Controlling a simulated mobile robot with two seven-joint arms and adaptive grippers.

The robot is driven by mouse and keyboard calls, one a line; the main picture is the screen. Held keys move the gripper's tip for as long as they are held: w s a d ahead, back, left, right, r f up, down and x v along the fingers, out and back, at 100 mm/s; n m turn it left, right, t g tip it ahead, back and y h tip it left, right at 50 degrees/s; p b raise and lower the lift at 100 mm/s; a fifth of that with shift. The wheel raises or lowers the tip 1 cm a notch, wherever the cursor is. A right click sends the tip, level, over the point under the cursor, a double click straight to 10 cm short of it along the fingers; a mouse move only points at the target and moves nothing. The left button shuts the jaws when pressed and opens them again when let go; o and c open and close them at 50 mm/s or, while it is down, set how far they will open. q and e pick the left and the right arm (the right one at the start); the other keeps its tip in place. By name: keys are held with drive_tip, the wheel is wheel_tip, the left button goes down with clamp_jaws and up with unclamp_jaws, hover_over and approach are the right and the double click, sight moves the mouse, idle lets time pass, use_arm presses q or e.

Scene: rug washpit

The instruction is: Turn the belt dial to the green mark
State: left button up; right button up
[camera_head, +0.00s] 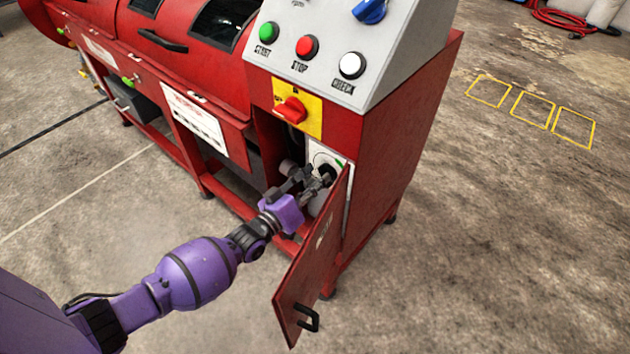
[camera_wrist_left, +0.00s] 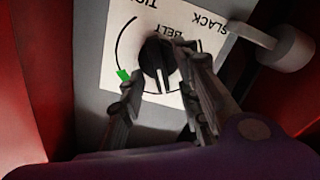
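The belt dial (camera_wrist_left: 155,66) is a round black knob on a white plate inside the open cabinet, its lettering upside down in the left wrist view. Its white pointer line points down there, and the green mark (camera_wrist_left: 123,76) is to the lower left, apart from the pointer. My left gripper (camera_wrist_left: 158,70) is open at the dial. One finger overlaps the knob's right side; the other is left of and below it, near the green mark. Contact is unclear. In the head view the left gripper (camera_head: 314,180) partly hides the dial. My right gripper is not in view.
The red cabinet door (camera_head: 318,260) hangs open right of my left gripper. A grey round knob (camera_wrist_left: 285,48) stands beside the dial plate near the word SLACK. Above are a red switch (camera_head: 290,110) on yellow and the button panel (camera_head: 335,45).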

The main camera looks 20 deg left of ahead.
use_arm(q)
clamp_jaws()
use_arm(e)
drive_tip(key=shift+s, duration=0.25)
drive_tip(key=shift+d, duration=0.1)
use_arm(q)
drive_tip(key=shift+m, duration=0.3)
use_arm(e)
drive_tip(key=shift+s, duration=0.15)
use_arm(q)
drive_tip(key=shift+s+d+m+p, duration=0.15)
drive_tip(key=shift+m+p, duration=0.3)
drive_tip(key=shift+m, duration=2.65)
drive_tip(key=shift+s+d+m+p, duration=0.1)
drive_tip(key=shift+d+m+p, duration=0.25)
drive_tip(key=shift+m, duration=2.75)
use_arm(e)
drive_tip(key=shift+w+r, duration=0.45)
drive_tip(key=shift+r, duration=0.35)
use_arm(q)
drive_tip(key=shift+a+f, duration=0.1)
